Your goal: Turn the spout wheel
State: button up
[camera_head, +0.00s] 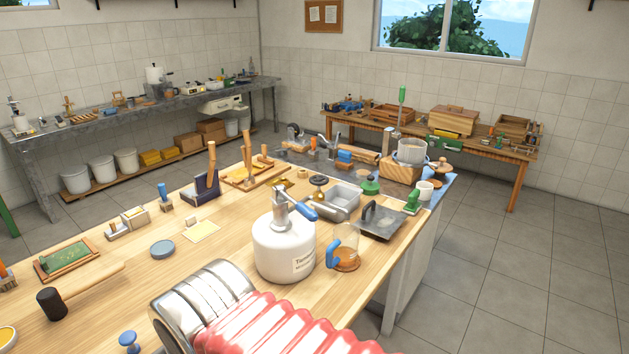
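I cannot tell for certain which part is the spout wheel. A small dark round wheel on a brass-coloured stem (318,184) stands at the mid-back of the wooden workbench, just left of a metal pan. A white bottle-shaped container (284,248) with a label stands in front of it, topped by a metal fitting with a blue lever (300,205). My gripper does not show in this view.
A blue-handled glass jug (346,248), a metal pan (340,204) and a dark tray (380,222) crowd the bench's right side. A ribbed metal cylinder (203,298) and red pleated shape (285,328) fill the bottom. A black-headed mallet (52,303) lies left.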

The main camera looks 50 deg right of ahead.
aim_at(320, 180)
jog(key=u, duration=0.05)
jog(key=k, duration=0.95)
jog(key=z, duration=0.65)
jog(key=i, duration=1)
